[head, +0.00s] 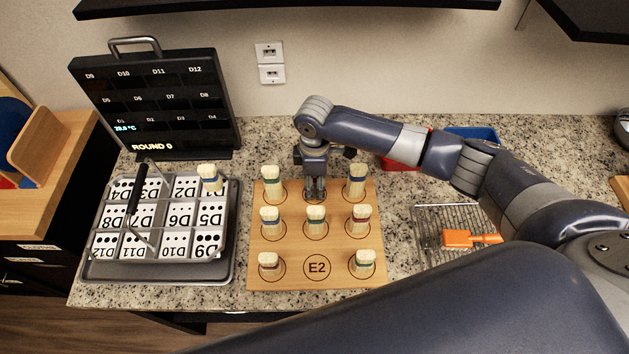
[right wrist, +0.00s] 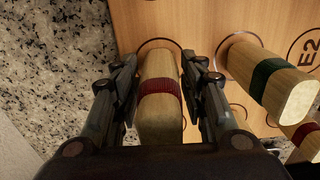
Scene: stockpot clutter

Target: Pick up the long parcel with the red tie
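My right gripper (head: 315,190) is lowered at the back row of a wooden board (head: 340,275). In the right wrist view its fingers (right wrist: 163,85) stand on either side of a pale parcel with a red tie (right wrist: 160,122). Small gaps show between the parcel and the fingertips, so the gripper looks open around it. The gripper mostly hides this parcel in the head view. Other red-tied parcels stand at the middle right (head: 361,218) and front left (head: 268,262) of the board. My left gripper is not in view.
Close neighbours are a green-tied parcel (head: 272,186), a blue-tied parcel (head: 356,184) and a central green-tied one (head: 316,220). The E2 spot (head: 317,268) is empty. A basket of cards (head: 228,235) is left; a wire rack (head: 430,215) with an orange brush (head: 470,239) is right.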

